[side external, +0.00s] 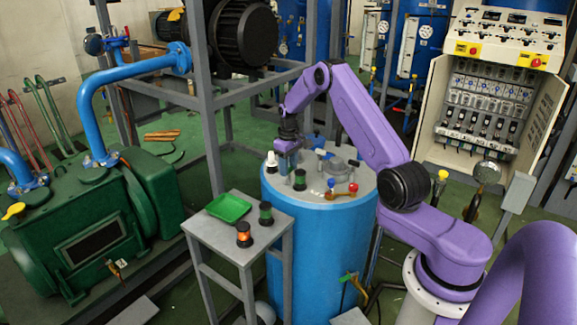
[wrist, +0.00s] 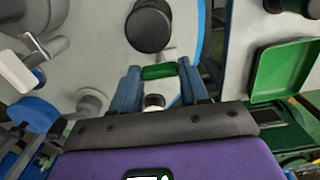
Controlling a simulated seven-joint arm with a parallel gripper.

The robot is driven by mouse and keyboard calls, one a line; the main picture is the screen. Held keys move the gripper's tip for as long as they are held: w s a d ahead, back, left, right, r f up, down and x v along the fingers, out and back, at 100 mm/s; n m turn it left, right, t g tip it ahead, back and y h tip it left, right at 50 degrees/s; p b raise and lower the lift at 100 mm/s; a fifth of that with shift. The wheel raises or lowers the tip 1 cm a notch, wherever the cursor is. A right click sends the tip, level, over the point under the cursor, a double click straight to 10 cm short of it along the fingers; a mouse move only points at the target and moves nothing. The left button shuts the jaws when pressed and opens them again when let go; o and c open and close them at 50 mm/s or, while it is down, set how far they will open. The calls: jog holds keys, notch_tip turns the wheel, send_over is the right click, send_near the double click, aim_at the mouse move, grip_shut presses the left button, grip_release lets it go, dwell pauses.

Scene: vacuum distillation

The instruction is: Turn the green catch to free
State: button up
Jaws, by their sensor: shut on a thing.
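My gripper (wrist: 160,76) has its two blue fingers on either side of the green catch (wrist: 158,72), a short green bar, and is shut on it. In the side external view my gripper (side external: 287,164) reaches down to the top of the blue vessel (side external: 318,245). The catch is not distinguishable there. I cannot tell from these views which way the catch is turned.
The dark round top (wrist: 149,28) is close to my fingers.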

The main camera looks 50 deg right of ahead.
jog(key=o, duration=1.1)
jog(key=shift+c, duration=0.2)
notch_tip(320, 180, up, 18)
jog(key=shift+f, duration=0.25)
